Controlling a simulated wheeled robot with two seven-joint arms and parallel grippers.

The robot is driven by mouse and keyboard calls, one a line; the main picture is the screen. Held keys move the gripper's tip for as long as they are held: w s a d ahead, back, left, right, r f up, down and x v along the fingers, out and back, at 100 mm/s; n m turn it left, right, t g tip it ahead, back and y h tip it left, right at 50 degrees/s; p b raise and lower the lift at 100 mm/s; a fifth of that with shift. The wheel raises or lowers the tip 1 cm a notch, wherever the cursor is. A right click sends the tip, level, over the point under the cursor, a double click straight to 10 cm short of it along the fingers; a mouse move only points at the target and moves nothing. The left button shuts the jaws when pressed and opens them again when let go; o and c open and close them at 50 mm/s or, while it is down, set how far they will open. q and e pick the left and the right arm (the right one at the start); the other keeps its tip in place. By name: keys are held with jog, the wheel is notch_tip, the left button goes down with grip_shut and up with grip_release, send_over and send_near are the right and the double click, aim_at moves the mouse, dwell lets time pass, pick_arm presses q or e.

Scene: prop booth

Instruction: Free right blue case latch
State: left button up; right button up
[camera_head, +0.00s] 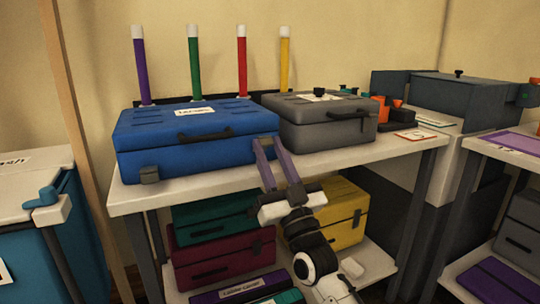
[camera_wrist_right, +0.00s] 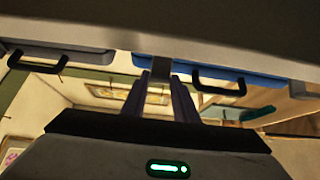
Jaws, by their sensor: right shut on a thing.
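The blue case (camera_head: 195,135) lies closed on the white table, its front facing me, with a white label on the lid. Its left grey latch (camera_head: 149,174) shows at the lower front. My right gripper (camera_head: 267,142) reaches up from below to the case's right front, its two purple-grey fingers covering that spot. In the right wrist view, the grey right latch (camera_wrist_right: 161,70) sits between the fingertips at the blue case's edge (camera_wrist_right: 205,72), and the gripper is shut on it. My left gripper is out of view.
A grey case (camera_head: 325,120) stands close right of the blue one. Purple, green, red and yellow posts stand behind. The white tabletop (camera_head: 130,196) has a narrow free front strip. More cases, including a yellow one (camera_head: 345,205), fill the shelf below, close around my right arm.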

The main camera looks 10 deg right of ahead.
jog(key=o, duration=1.1)
jog(key=shift+c, duration=0.2)
jog(key=p+v, duration=0.2)
jog(key=v, duration=0.8)
jog(key=shift+s, duration=0.15)
